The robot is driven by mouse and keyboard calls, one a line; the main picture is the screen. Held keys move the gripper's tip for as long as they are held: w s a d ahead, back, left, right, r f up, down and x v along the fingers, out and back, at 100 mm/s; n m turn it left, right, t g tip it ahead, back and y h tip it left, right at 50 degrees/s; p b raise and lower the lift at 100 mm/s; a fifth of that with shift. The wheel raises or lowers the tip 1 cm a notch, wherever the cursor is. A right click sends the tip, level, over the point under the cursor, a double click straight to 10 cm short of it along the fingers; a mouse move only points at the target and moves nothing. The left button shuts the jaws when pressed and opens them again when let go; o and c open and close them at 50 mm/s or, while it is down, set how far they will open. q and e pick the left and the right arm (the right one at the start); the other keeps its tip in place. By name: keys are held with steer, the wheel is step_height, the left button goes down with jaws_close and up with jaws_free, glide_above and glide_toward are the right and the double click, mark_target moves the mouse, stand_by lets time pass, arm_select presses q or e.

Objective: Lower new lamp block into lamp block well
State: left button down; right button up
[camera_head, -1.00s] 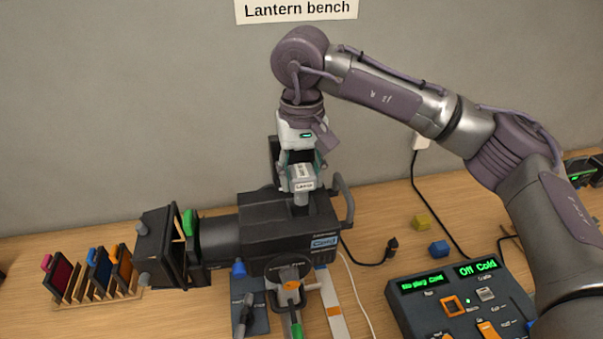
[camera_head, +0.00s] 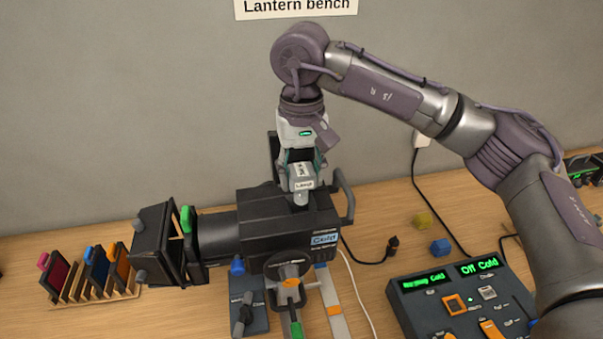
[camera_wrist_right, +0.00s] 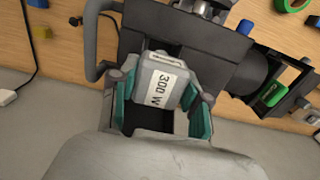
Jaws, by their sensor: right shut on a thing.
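The new lamp block (camera_head: 302,177) is a light grey block with a white "Lamp" label, and it shows a "300 W" label in the right wrist view (camera_wrist_right: 164,84). My right gripper (camera_head: 302,162) points down and is shut on it, with teal pads on both sides of the block. The block is over the top of the black lantern housing (camera_head: 262,222), its lower end at the housing's top opening. The lamp block well is hidden under the block and gripper, so the depth inside cannot be told. My left gripper is not in view.
A grey handle (camera_head: 345,195) rises at the housing's right end. A rack of colored filters (camera_head: 95,275) stands at left. A control desk (camera_head: 455,295) reading "Off Cold" is at right. Blue (camera_head: 440,247) and yellow (camera_head: 424,218) blocks lie between, near a black cable.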

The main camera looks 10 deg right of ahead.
mark_target(301, 193)
steer(key=shift+f, duration=0.1)
stand_by(0.4)
steer(key=shift+f+b, duration=0.8)
steer(key=shift+b, duration=0.05)
steer(key=shift+f+b, duration=0.95)
steer(key=shift+f, duration=0.1)
steer(key=shift+f+b, duration=0.35)
steer(key=shift+b, duration=0.1)
steer(key=o, duration=1.1)
steer(key=shift+o, duration=0.4)
